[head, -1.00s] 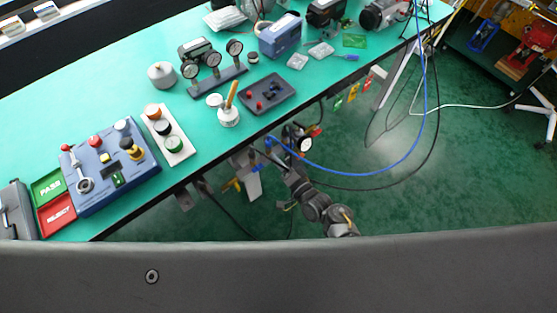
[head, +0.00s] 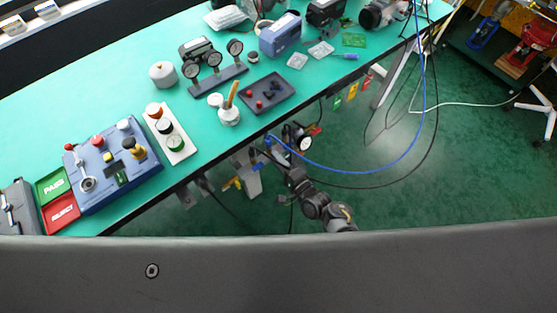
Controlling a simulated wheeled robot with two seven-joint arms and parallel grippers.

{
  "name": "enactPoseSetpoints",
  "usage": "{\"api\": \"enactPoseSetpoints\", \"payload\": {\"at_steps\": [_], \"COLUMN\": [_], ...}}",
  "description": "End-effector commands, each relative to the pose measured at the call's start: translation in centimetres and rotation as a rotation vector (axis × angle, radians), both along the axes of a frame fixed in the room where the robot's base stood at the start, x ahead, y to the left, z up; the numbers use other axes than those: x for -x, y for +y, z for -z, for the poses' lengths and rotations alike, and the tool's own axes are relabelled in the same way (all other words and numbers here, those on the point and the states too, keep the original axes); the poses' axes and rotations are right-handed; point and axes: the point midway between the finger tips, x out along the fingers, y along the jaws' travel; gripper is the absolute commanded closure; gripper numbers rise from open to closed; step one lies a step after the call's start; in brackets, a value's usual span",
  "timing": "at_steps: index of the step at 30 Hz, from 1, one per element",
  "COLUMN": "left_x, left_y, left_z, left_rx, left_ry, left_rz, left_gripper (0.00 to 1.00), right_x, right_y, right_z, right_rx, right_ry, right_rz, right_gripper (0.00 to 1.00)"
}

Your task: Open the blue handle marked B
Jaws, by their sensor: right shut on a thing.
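My right arm reaches in under the front edge of the bench. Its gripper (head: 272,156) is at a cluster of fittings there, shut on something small. A small blue part (head: 269,141), probably the blue handle, shows right at the gripper. No letter B can be read on it, and the gripper hides much of it. A round white-faced gauge (head: 305,144) is just right of the gripper. A yellow handle (head: 233,183) is to the left, below the bench edge. My left gripper is not in view.
A blue hose (head: 365,172) and a black cable loop over the floor at the right. Colored tags (head: 352,91) hang at the bench edge. The green bench top (head: 110,95) carries a blue control box (head: 100,190), gauges and a dark tray. Open floor lies at the right.

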Motion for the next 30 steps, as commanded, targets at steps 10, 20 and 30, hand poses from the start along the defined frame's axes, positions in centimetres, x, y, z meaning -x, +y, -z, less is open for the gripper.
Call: {"api": "enactPoseSetpoints", "payload": {"at_steps": [10, 20, 30], "left_x": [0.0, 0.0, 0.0], "left_y": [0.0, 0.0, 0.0], "left_z": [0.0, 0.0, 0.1], "left_rx": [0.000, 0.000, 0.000], "left_ry": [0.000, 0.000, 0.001], "left_rz": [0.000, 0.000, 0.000], "left_gripper": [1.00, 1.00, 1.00], "right_x": [0.0, 0.2, 4.9], "right_y": [0.0, -0.2, -3.5], "right_z": [0.1, 0.1, 0.2], "right_rx": [0.000, 0.001, 0.003], "right_ry": [0.002, 0.000, 0.003], "right_rz": [0.000, 0.001, 0.001], "right_gripper": [0.43, 0.42, 0.42]}}
